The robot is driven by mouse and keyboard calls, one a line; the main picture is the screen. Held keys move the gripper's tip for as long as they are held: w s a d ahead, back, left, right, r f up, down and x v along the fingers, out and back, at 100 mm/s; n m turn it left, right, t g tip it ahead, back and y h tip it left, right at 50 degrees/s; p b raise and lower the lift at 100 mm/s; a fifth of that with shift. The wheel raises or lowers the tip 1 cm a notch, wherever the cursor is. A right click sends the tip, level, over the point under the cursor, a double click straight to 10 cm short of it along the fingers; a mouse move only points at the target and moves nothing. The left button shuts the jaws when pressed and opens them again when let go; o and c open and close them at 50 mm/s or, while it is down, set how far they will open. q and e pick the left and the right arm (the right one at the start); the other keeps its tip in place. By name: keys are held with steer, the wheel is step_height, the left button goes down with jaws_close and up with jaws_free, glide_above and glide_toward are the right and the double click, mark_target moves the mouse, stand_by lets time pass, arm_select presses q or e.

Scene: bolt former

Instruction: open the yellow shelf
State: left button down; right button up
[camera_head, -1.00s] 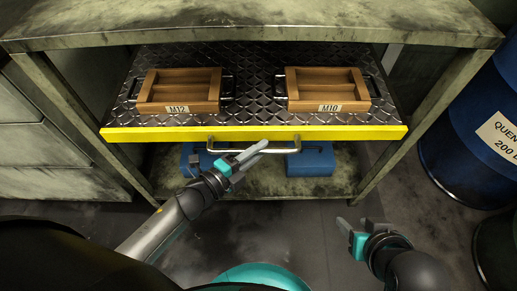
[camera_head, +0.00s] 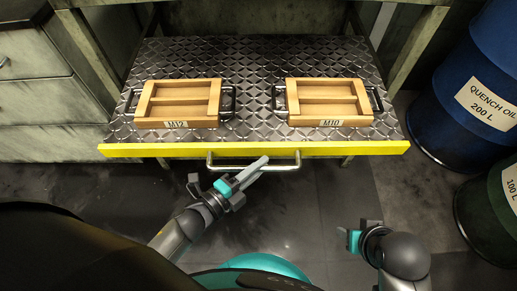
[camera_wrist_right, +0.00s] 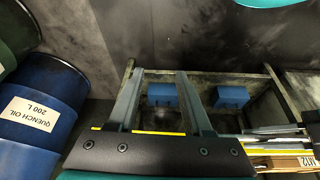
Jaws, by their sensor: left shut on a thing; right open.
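The yellow shelf is a pull-out diamond-plate tray (camera_head: 250,62) with a yellow front edge (camera_head: 350,150). It is extended well out from under the bench. A metal bar handle (camera_head: 226,166) is fixed to its front. My left gripper (camera_head: 260,165) is shut on the handle, near its middle to right part. My right gripper (camera_head: 354,230) is open and empty, low at the right in front of the shelf; its two spread fingers also show in the right wrist view (camera_wrist_right: 159,76).
Two wooden boxes with black handles, M12 (camera_head: 180,115) and M10 (camera_head: 322,115), stand on the shelf. A blue drum (camera_head: 455,130) and a green drum (camera_head: 490,220) stand at the right. Blue boxes (camera_wrist_right: 162,95) sit below the bench. The floor ahead is clear.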

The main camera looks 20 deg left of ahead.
arm_select(q)
steer(key=shift+s+d+p, duration=0.1)
steer(key=shift+s+d, duration=0.15)
steer(key=shift+s, duration=0.7)
steer(key=shift+s+d+p, duration=0.1)
steer(key=shift+s+d, duration=0.2)
steer(key=shift+s, duration=0.65)
steer(key=shift+s+d+p, duration=0.1)
steer(key=shift+s+d, duration=0.15)
steer(key=shift+s, duration=0.7)
arm_select(e)
steer(key=shift+f, duration=1)
arm_select(q)
steer(key=c, duration=0.8)
jaws_free()
steer(key=p+v, duration=0.3)
steer(key=v, duration=1.2)
steer(key=shift+s, duration=0.15)
arm_select(e)
step_height(320, 180, down, 7)
steer(key=s+g, duration=0.1)
steer(key=s, duration=0.1)
steer(key=shift+s+d+r, duration=0.15)
steer(key=shift+s+d, duration=0.05)
steer(key=shift+s, duration=0.2)
